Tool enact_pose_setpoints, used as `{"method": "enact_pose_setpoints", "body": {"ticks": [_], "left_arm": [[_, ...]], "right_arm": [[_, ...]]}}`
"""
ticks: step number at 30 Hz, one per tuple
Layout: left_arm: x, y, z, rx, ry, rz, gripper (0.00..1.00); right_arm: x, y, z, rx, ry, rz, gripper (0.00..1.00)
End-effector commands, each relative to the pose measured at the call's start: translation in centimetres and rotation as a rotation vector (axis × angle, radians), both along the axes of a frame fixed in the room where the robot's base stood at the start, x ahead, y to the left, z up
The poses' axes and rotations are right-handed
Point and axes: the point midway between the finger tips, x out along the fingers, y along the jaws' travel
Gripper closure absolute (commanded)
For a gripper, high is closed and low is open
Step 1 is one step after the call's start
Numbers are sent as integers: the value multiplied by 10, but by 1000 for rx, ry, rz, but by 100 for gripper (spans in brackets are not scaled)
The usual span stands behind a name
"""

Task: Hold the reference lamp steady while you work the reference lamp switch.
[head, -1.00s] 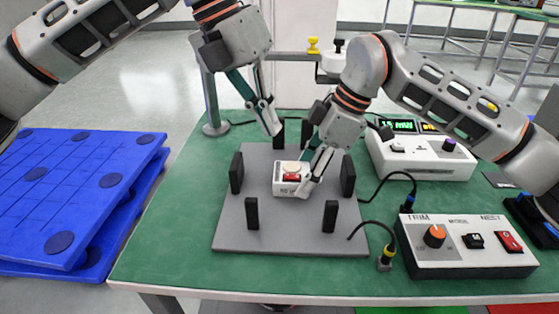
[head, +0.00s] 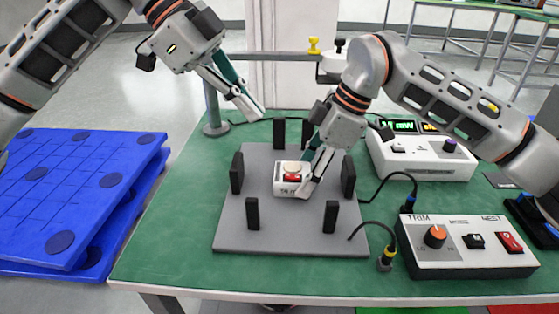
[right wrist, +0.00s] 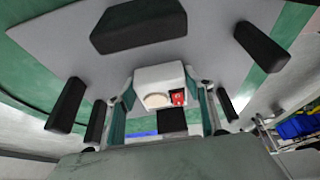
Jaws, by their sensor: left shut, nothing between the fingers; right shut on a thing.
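The reference lamp is a small white box (head: 283,190) with a pale round lens and a red rocker switch (head: 292,177) on it. It sits on the grey plate (head: 290,243) among black posts. My right gripper (head: 305,178) is shut on the lamp; in the right wrist view its fingers flank the white lamp body (right wrist: 157,76), and the red switch (right wrist: 178,97) shows beside the round lens. My left gripper (head: 257,114) is shut and empty, up and to the left of the lamp, near the plate's back edge and apart from the lamp.
A control box (head: 465,262) with an orange knob and switches stands at the right front. A white instrument (head: 425,164) with a green display stands behind it. Blue pallets (head: 75,190) lie left of the table.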

Motion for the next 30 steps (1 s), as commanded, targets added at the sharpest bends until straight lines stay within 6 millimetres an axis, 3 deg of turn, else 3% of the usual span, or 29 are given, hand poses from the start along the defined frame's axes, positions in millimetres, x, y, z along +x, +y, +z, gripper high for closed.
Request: {"method": "enact_pose_setpoints", "body": {"ticks": [7, 20, 25, 30], "left_arm": [[1, 5, 2, -26, 119, 161, 100], [1, 5, 2, -28, 131, 178, 100], [1, -4, -9, -28, 131, 174, 100], [0, -23, -34, -28, 133, 174, 100]], "right_arm": [[0, 0, -1, 0, 1, 0, 74], [0, 0, -1, -1, 1, 0, 74], [0, 0, -1, 0, 1, 0, 74], [0, 0, -1, 0, 1, 0, 74]]}}
